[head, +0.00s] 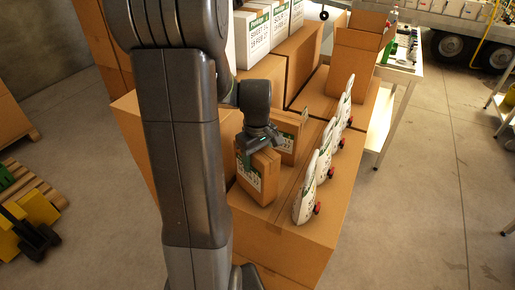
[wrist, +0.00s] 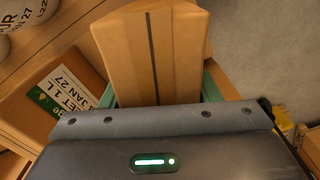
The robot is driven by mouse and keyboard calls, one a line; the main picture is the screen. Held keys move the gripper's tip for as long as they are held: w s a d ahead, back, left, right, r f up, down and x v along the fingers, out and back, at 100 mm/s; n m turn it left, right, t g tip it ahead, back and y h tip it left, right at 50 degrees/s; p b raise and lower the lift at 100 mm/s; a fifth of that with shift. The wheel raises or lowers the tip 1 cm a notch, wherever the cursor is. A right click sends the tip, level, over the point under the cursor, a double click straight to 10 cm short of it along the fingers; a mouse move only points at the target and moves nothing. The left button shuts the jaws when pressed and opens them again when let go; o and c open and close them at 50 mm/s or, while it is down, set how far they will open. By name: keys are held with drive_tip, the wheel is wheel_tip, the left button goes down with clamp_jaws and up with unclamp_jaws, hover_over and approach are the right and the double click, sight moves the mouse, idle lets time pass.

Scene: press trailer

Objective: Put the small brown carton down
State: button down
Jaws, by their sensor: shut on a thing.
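The small brown carton (head: 258,176) has a white and green label on one side. My gripper (head: 260,143) is shut on its upper part, from above. The carton is upright or nearly so, at the left side of a large brown box's top (head: 262,222). I cannot tell whether its base touches that top. In the wrist view the carton (wrist: 152,52) fills the upper middle, between the green fingers of my gripper (wrist: 160,95). A second small labelled carton (head: 287,140) stands just behind it; it also shows in the wrist view (wrist: 62,102).
A row of white bottles (head: 306,190) with red parts stands to the right on the same box top. Taller brown boxes (head: 300,60) and white labelled cartons stand behind. A white table (head: 392,110) is at the right. Open floor lies at the front right.

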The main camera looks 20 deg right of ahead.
drive_tip(key=shift+f, duration=0.55)
drive_tip(key=shift+f, duration=0.15)
drive_tip(key=shift+c, duration=2.4)
unclamp_jaws()
wheel_tip(320, 180, up, 12)
drive_tip(key=shift+r+b, duration=0.15)
drive_tip(key=shift+b, duration=0.25)
